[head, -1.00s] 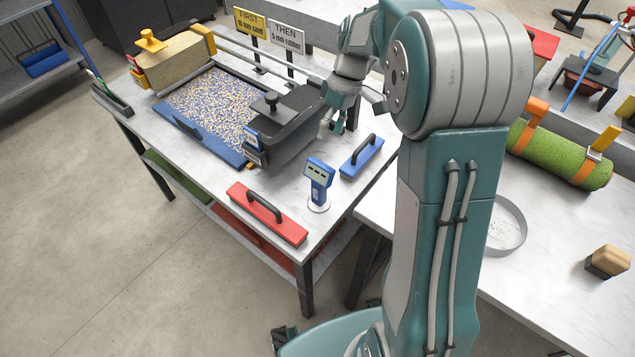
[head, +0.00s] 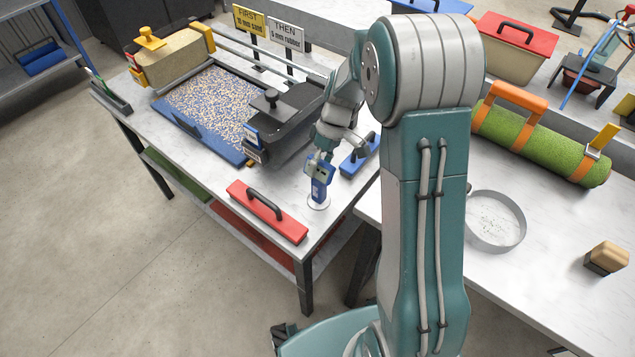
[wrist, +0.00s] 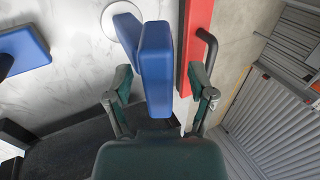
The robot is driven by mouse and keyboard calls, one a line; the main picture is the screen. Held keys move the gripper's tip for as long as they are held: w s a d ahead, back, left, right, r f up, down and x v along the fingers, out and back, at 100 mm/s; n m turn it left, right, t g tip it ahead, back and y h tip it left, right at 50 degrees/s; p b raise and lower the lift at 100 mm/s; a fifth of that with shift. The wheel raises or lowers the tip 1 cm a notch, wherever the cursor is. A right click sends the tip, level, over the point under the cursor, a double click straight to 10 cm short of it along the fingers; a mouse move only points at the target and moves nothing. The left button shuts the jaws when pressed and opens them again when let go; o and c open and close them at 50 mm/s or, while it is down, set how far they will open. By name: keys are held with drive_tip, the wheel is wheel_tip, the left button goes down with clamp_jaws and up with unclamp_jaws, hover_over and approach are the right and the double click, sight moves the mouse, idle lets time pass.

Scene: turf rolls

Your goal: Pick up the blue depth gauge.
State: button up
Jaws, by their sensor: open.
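The blue depth gauge (head: 319,190) stands upright on a round pale base on the marble-topped table, near its front right corner. My gripper (head: 324,158) is at the gauge's upper part in the head view and hides some of its top. In the wrist view the blue gauge (wrist: 157,65) rises between the two fingers of my gripper (wrist: 160,92). The fingers are spread, with a visible gap on each side of the gauge. Its round base shows at the top of the wrist view.
A red float with a black handle (head: 266,212) lies left of the gauge. A blue float (head: 358,158) lies close behind at the right. A dark hopper (head: 285,118) stands behind, by the speckled infill tray (head: 212,106). A green turf roll (head: 540,145) lies on the right table.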

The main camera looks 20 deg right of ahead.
drive_tip(key=shift+d, duration=0.2)
drive_tip(key=shift+c, duration=1.2)
drive_tip(key=c, duration=0.5)
drive_tip(key=shift+a, duration=0.15)
clamp_jaws()
